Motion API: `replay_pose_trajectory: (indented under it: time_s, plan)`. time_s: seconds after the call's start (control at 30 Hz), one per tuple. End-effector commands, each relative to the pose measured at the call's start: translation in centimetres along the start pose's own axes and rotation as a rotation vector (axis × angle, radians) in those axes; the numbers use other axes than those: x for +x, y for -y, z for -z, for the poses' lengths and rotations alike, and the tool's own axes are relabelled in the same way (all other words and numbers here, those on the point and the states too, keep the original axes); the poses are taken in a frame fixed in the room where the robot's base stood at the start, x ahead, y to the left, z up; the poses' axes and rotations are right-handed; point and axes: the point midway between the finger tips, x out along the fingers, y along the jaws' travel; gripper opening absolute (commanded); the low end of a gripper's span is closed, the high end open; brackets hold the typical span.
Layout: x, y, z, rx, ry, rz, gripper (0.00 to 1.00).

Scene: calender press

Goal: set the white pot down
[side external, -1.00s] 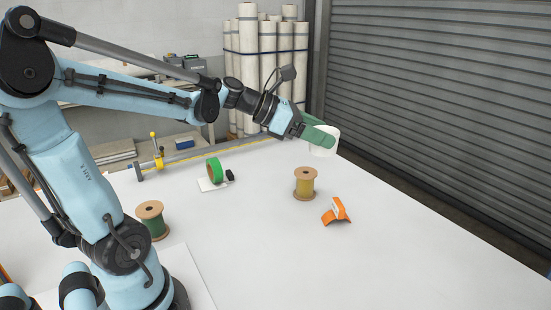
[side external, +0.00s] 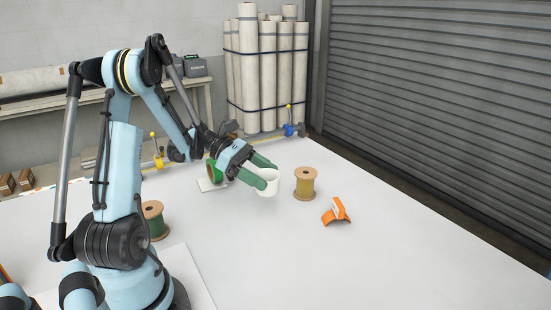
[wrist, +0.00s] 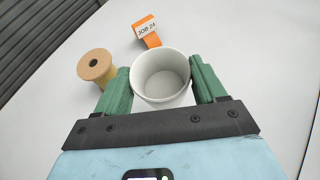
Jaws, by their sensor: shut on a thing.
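The white pot (side external: 268,184) is held at the end of my arm, over the middle of the white table. My gripper (side external: 265,179) is shut on it, with one green finger on each side. In the wrist view the pot (wrist: 163,80) is upright, open at the top and empty inside. There my gripper (wrist: 163,88) has its green fingers against the left and right of the pot's wall. I cannot tell for sure how far the pot's base is from the table top.
A green tape roll (side external: 215,172) is behind my gripper. A green spool (side external: 154,221) stands near my base. The front table (side external: 330,270) is clear.

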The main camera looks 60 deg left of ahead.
Motion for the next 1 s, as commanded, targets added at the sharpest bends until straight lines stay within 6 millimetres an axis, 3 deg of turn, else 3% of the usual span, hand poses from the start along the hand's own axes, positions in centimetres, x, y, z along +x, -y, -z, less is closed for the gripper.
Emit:
replay_pose_trajectory:
  time_s: [0.7,1.0]
  plan:
    - [2.5,0.0,5.5,0.001,0.0,0.002,0.4]
    - [2.9,0.0,6.2,0.001,0.0,0.001,0.4]
